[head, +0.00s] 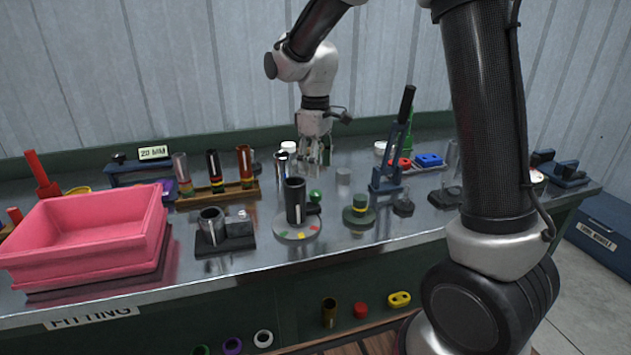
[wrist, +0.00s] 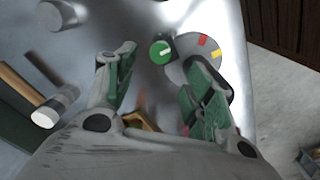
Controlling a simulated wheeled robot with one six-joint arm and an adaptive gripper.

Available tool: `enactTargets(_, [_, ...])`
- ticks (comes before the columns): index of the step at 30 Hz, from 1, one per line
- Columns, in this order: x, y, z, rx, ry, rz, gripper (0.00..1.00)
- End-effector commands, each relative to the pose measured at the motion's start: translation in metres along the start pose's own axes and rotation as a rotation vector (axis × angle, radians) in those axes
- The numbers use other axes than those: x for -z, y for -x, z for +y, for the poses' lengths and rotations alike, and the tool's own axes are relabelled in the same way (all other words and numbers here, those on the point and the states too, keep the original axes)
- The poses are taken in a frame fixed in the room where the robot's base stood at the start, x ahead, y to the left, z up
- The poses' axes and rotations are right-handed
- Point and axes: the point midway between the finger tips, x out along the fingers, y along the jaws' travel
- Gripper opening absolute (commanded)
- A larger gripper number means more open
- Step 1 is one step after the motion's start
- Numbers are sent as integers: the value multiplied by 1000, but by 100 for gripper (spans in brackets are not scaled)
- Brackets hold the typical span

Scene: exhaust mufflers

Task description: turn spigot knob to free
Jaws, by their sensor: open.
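The spigot is a dark upright cylinder (head: 295,201) on a pale round plate (head: 284,232) with coloured patches along its edge. Its green round knob (head: 315,196) sticks out on the right side. In the wrist view the knob (wrist: 161,51) faces me, with a white mark pointing right and slightly up. Red and yellow patches show on the plate (wrist: 188,45) there; the right finger hides part of the spigot. My gripper (head: 316,168) is open and empty, above and behind the knob in the head view. In the wrist view the knob appears between the fingertips, apart from both.
A dark green-and-yellow fitting (head: 359,210) is right of the spigot, a black block with a ring (head: 225,230) left. A wooden rack (head: 218,194) with tubes and pink bins (head: 85,235) stand farther left.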

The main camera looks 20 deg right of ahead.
Motion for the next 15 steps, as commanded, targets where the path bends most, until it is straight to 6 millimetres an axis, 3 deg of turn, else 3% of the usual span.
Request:
enactTargets(6, [0, 32, 0, 0, 0, 0, 53])
enactTargets(15, [0, 39, 0, 1, 0, -1, 53])
